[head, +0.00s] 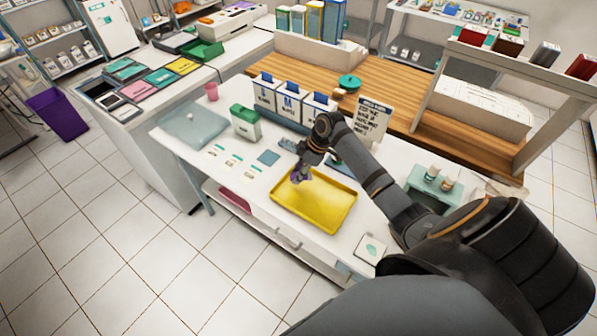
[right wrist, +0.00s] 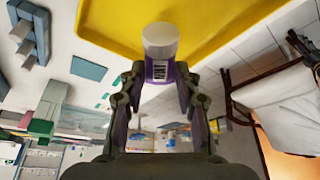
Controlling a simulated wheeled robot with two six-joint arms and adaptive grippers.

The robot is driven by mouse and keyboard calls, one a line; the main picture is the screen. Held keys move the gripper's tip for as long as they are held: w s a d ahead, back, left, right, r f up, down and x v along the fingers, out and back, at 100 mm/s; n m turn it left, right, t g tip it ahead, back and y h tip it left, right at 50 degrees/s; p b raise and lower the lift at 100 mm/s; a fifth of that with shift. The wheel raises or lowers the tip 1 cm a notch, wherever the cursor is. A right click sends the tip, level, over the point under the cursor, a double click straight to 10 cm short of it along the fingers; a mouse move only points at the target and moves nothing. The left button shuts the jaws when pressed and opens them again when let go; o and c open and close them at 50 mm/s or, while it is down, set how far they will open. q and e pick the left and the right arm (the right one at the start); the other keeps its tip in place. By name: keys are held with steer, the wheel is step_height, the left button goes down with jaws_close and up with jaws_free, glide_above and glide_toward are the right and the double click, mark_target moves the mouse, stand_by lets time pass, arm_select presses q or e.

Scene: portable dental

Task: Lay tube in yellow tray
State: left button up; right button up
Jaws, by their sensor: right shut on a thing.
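The yellow tray (head: 325,212) lies on the white table in front of me. My right gripper (head: 299,176) points down at the tray's far left part in the head view. In the right wrist view my right gripper (right wrist: 160,78) is shut on the tube (right wrist: 160,52), which has a white cap and a dark label. The tube's cap end overlaps the edge of the yellow tray (right wrist: 215,42) in that view. The tube is too small and covered to make out in the head view. My left gripper is not in view.
A blue square (head: 268,157) and several small strips lie left of the tray. A green-and-white box (head: 245,122) and blue-white bins (head: 290,105) stand behind. A teal rack with small bottles (head: 432,185) stands right. The tray's middle is bare.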

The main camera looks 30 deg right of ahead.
mark_target(299, 190)
step_height(299, 190, down, 3)
steer(key=shift+s+f+b, duration=0.1)
steer(key=shift+f+b, duration=0.05)
steer(key=shift+b, duration=1)
steer(key=shift+f, duration=0.35)
steer(key=shift+f+b, duration=0.5)
steer(key=shift+f, duration=0.55)
steer(key=o, duration=0.9)
steer(key=shift+c, duration=0.2)
steer(key=shift+o, duration=1.1)
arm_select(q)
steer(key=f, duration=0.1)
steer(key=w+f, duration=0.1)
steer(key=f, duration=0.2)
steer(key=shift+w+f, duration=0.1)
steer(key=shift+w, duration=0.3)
arm_select(e)
steer(key=shift+o, duration=0.6)
